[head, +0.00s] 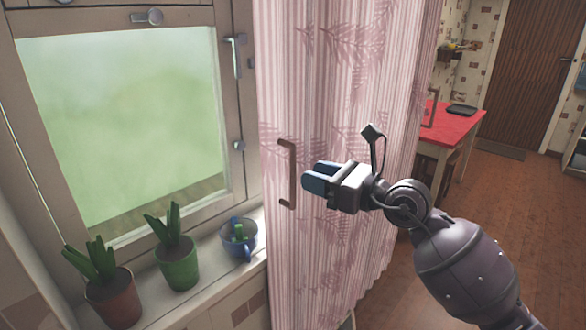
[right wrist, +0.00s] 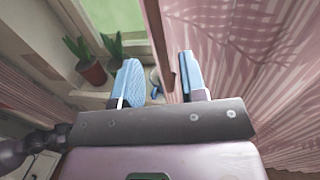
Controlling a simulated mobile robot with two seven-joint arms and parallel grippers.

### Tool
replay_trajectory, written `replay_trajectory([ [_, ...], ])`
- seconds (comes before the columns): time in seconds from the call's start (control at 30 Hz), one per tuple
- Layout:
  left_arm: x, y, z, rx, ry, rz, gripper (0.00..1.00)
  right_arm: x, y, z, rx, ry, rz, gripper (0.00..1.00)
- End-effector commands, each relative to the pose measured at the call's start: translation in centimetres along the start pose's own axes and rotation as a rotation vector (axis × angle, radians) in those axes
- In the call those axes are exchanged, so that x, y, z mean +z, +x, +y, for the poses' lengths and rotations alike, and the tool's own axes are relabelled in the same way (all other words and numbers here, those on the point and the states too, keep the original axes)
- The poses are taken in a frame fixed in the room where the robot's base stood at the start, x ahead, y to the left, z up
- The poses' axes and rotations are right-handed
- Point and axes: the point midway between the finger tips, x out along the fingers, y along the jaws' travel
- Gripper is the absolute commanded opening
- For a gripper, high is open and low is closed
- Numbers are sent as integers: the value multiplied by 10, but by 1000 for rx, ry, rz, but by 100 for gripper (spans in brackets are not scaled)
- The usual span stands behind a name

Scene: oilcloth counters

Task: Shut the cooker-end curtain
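A pink pleated curtain (head: 340,70) with a leaf pattern hangs bunched at the right side of the window. A brown upright handle (head: 288,175) is on its left part. My right gripper (head: 311,179) is just right of the handle, its blue fingers pointing at it. In the right wrist view the fingers (right wrist: 158,72) are apart, with the handle (right wrist: 157,40) showing beyond the gap and nothing gripped. The patterned curtain (right wrist: 240,50) fills the right of that view. Another pink curtain (right wrist: 28,88) shows at its left edge. My left gripper is out of view.
The window (head: 125,125) has metal catches. Its sill holds a plant in a brown pot (head: 112,298), a plant in a green pot (head: 179,265) and a blue cup (head: 239,238) beside the curtain. A red table (head: 450,122) stands behind; the floor at right is clear.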

Motion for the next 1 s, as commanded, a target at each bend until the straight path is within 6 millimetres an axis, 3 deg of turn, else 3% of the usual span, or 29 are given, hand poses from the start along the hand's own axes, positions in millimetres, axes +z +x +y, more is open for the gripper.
replay_trajectory([
  [0.1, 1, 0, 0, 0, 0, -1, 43, 0, 22, 0, 1, 1, -2, 39],
  [0.3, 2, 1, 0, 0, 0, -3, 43, 0, 46, 0, 0, 1, -1, 39],
  [0.77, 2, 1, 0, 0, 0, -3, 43, 0, 57, 0, 0, 1, -1, 39],
  [1.0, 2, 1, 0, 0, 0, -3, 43, 0, 57, 0, 0, 1, -1, 5],
])
